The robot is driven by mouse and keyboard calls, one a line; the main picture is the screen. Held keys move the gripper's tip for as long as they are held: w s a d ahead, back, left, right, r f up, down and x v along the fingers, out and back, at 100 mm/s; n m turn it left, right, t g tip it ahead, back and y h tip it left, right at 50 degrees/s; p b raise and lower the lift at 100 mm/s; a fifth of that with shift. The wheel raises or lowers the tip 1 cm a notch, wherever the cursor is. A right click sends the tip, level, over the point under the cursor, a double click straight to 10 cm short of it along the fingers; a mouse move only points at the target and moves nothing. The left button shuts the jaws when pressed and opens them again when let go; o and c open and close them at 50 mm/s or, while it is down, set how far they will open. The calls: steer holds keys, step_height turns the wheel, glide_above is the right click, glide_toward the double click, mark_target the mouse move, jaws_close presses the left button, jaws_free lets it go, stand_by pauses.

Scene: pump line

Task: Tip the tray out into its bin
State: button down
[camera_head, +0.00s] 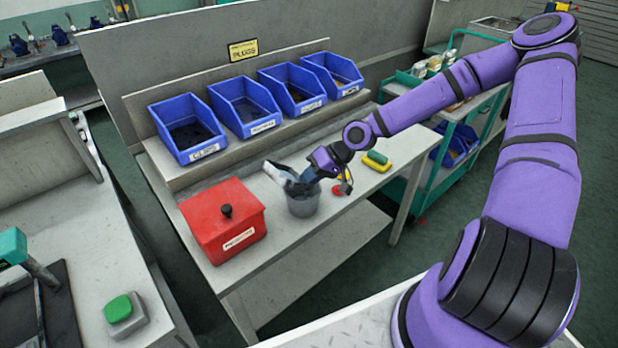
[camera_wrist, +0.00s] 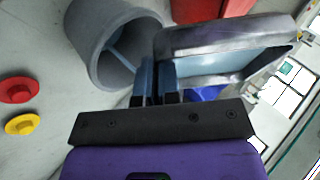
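My gripper (camera_head: 312,178) is over the workbench, just above a grey round bin (camera_head: 303,206). Its two fingers (camera_wrist: 157,80) are close together and look shut on the near edge of a small grey tray (camera_wrist: 230,42). The tray is steeply tilted beside the bin's mouth, and in the head view it (camera_head: 281,173) reaches left from the fingers over the bin's rim. The grey bin (camera_wrist: 100,55) lies left of the fingers in the wrist view. I see no loose parts on the tray's visible face. The bin's bottom is mostly hidden.
A red lidded box (camera_head: 223,222) stands left of the bin. Several blue bins, one of them here (camera_head: 245,107), stand on the shelf behind.

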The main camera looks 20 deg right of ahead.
steer(key=shift+m+g+y, duration=0.3)
steer(key=shift+m+y, duration=0.1)
steer(key=shift+y, duration=1.1)
steer(key=shift+d+y, duration=0.1)
steer(key=shift+y, duration=0.3)
stand_by(0.9)
step_height(320, 180, up, 6)
steer(key=h, duration=0.2)
steer(key=shift+n, duration=0.3)
stand_by(0.8)
steer(key=shift+r+h, duration=0.2)
steer(key=shift+h, duration=0.2)
steer(key=shift+r+t+h, duration=0.4)
steer(key=shift+r+h, duration=0.1)
steer(key=shift+h, duration=0.4)
steer(key=shift+n, duration=0.3)
